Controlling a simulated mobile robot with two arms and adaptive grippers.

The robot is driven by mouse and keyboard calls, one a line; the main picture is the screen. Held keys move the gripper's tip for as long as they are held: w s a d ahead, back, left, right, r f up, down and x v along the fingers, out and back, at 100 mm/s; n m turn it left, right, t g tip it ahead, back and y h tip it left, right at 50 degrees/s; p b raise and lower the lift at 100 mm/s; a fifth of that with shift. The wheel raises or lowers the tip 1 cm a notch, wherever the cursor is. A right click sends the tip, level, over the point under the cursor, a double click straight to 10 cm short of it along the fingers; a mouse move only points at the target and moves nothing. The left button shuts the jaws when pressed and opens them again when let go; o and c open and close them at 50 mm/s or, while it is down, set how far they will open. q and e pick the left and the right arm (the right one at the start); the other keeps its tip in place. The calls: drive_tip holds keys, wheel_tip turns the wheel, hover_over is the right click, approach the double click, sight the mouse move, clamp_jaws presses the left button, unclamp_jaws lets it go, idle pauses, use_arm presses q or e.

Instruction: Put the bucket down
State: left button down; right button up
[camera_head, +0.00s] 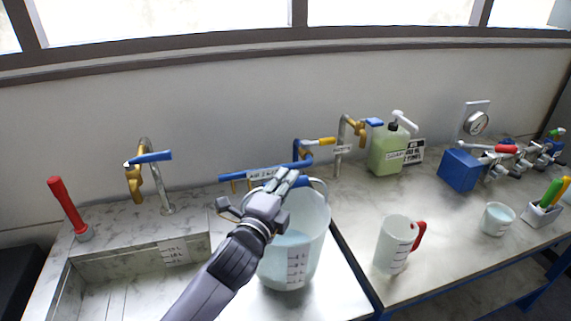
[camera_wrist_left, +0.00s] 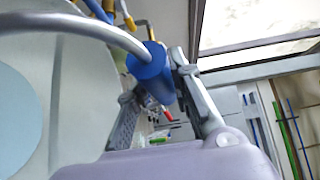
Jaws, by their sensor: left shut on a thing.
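A translucent white bucket (camera_head: 306,250) with pale blue liquid in it stands upright at the counter, on or just above its surface; I cannot tell which. A label with level marks is on its front. My left gripper (camera_head: 288,182) is at the bucket's top, shut on the blue grip of its wire handle. In the left wrist view the blue handle grip (camera_wrist_left: 148,62) lies between the fingers, and the bucket (camera_wrist_left: 25,110) fills the left side. The gripper and forearm hide part of the bucket's left side. My right gripper is not in view.
A jug with a red handle (camera_head: 394,245), a small beaker (camera_head: 496,219) and a green canister (camera_head: 388,150) stand at right. Blue pipework (camera_head: 270,172) runs behind the bucket.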

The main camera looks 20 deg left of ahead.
use_arm(q)
wheel_tip(320, 180, down, 4)
drive_tip(key=shift+f, duration=0.35)
idle(0.4)
drive_tip(key=c, duration=1.8)
unclamp_jaws()
drive_tip(key=shift+f, duration=0.25)
drive_tip(key=shift+c, duration=0.2)
drive_tip(key=o, duration=0.4)
drive_tip(key=s+a+b, duration=0.1)
drive_tip(key=s+b, duration=0.2)
drive_tip(key=s, duration=0.9)
drive_tip(key=shift+r, duration=0.15)
